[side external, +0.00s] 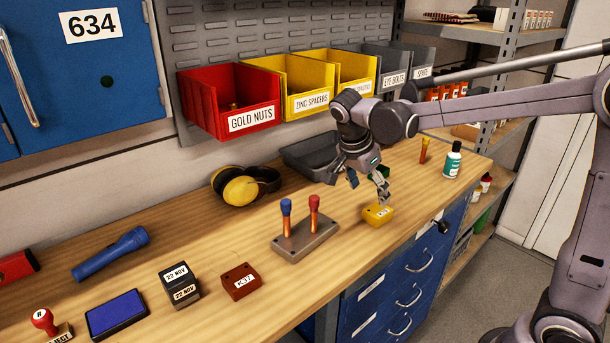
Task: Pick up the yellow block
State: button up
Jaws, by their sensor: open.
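The yellow block (377,216) lies on the wooden workbench near its front edge, right of the grey peg base. A small label shows on it. My gripper (369,195) is above the block, pointing down, with its fingers apart. Its right fingertip is close to the top of the block; I cannot tell whether they touch. The block stays on the bench.
A grey base (306,240) with a blue-topped and a red-topped peg stands left of the block. A red-brown block (240,281) lies further left. A dark tray (308,157) and yellow earmuffs (241,190) lie behind. A bottle (452,161) stands at right.

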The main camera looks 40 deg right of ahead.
aim_at(378, 210)
jog(key=shift+x, duration=1.05)
jog(key=d+f, duration=0.1)
jog(key=s+d+f, duration=0.1)
jog(key=f, duration=0.1)
jog(key=shift+f, duration=0.15)
jog(key=shift+d+f, duration=0.3)
jog(key=shift+f, duration=0.3)
grip_shut()
